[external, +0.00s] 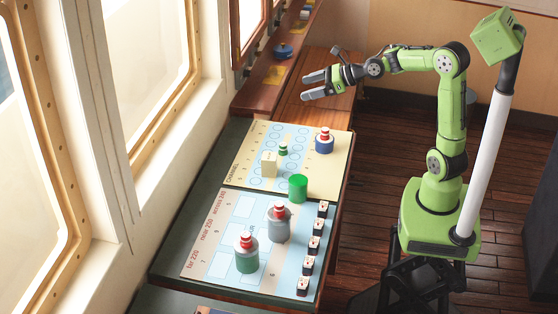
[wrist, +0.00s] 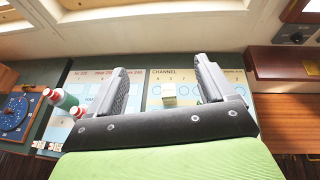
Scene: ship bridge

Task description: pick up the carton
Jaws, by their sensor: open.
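A small cream box, which looks like the carton (external: 268,164), stands upright on the left part of the yellow CHANNEL board in the external view. It also shows between my fingers in the wrist view, as a pale carton (wrist: 169,96) lying beyond the gripper. My gripper (external: 307,86) is open and empty, up above the far wooden counter, clear of the carton. Its two fingers stand wide apart in the wrist view (wrist: 160,68).
A small green piece (external: 283,150), a blue cylinder with a red top (external: 324,144) and a green cylinder (external: 298,188) stand near the carton. Two red-topped cylinders (external: 247,260) (external: 278,226) stand on the nearer board. Windows line the left side.

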